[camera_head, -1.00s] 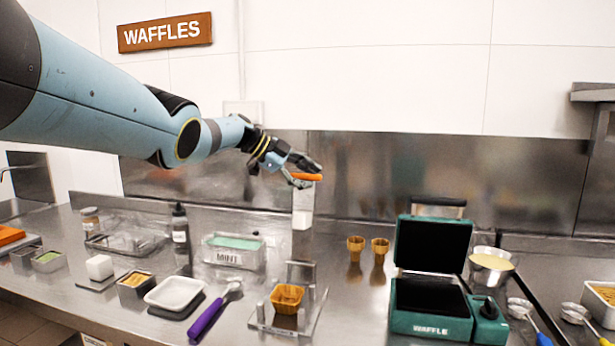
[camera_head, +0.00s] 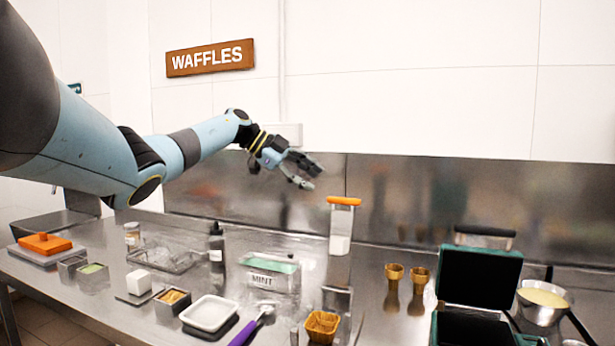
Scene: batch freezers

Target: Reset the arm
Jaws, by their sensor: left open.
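My left arm comes in from the upper left, and its gripper (camera_head: 314,175) is open and empty in the air above the counter's back. It hangs up and to the left of a clear container (camera_head: 341,225) with an orange top and white contents, which stands upright on the counter. In the picture the fingers are apart from the orange top. My right gripper is not in view.
The steel counter (camera_head: 70,305) holds a mint tub (camera_head: 270,272), a dark bottle (camera_head: 216,245), a white tray (camera_head: 209,313), a waffle bowl (camera_head: 322,326), two waffle cones (camera_head: 394,272) and an open green waffle maker (camera_head: 480,277). A pot of batter (camera_head: 543,300) stands right.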

